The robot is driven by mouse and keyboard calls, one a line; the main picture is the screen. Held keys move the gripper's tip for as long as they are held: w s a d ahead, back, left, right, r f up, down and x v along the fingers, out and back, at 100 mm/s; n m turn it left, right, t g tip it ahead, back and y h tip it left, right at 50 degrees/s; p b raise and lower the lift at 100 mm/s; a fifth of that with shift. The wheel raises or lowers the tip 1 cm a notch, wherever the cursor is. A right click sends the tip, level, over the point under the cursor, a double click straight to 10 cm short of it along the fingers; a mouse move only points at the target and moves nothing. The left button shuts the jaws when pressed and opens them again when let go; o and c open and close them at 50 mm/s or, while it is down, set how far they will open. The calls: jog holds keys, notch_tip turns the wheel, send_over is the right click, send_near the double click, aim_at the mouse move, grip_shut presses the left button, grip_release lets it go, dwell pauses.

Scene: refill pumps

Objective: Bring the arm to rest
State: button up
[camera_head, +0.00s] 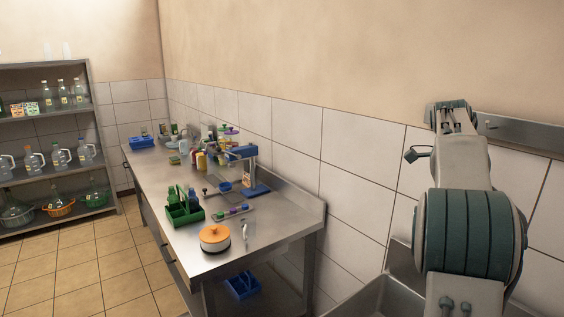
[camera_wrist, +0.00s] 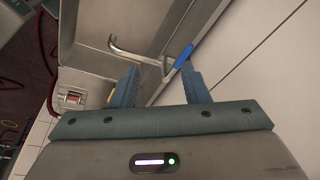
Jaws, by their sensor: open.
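My arm (camera_head: 468,232) rises at the right of the head view, beside the tiled wall and above a steel sink. The gripper's fingers cannot be made out in that view. In the wrist view my gripper (camera_wrist: 160,84) is open, with its two blue-grey fingers apart. Nothing is held between them. A bent metal spout (camera_wrist: 134,52) and a blue strip (camera_wrist: 183,56) show beyond the fingertips; I cannot tell their exact distance.
A steel table (camera_head: 268,232) along the wall bears bottles, a green caddy (camera_head: 184,212) and an orange-lidded pot (camera_head: 214,238). A steel sink (camera_head: 372,298) lies beside my arm. A shelf (camera_head: 46,118) with glassware stands at the left. The tiled floor between is clear.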

jog(key=s+a+f+n+t+y, duration=0.1)
jog(key=s+a+f+n+t, duration=0.1)
jog(key=s+a+f+n, duration=0.5)
jog(key=s+a+f+n+t+y, duration=0.1)
jog(key=s+a+f+n, duration=0.6)
jog(key=s+a+n, duration=0.8)
jog(key=s+a+t, duration=0.1)
jog(key=s+a, duration=0.2)
jog(key=shift+s+n+y+b, duration=0.3)
jog(key=shift+s+y+b, duration=0.05)
jog(key=shift+y, duration=0.05)
